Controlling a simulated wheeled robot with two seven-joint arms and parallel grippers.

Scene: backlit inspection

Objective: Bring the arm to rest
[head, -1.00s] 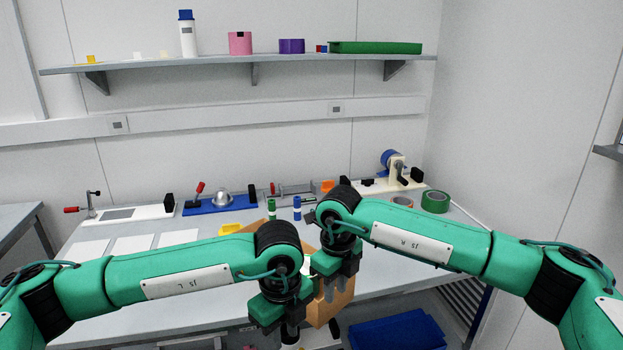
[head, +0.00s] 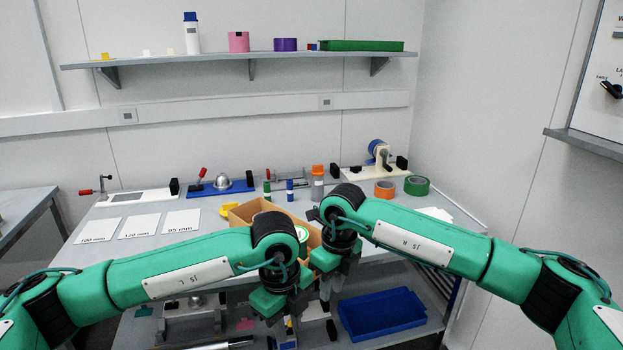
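My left gripper (head: 285,328) hangs pointing down at the bottom middle of the head view, in front of the bench's front edge. Its fingertips are partly cut off or hidden, so its opening is unclear. My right gripper (head: 334,284) also points down, just right of and beyond the left one. Its two fingers show apart with nothing seen between them. Both of my green arms are bent inward from the sides, and their wrists are close together. An open cardboard box (head: 241,215) stands behind the wrists, partly hidden by them.
The bench (head: 150,255) holds white cards (head: 139,226), a blue fixture (head: 238,186), an orange-capped bottle (head: 318,188), and orange (head: 384,189) and green tape rolls (head: 416,186). A blue bin (head: 382,313) is on the lower shelf. A wall shelf (head: 220,57) is above.

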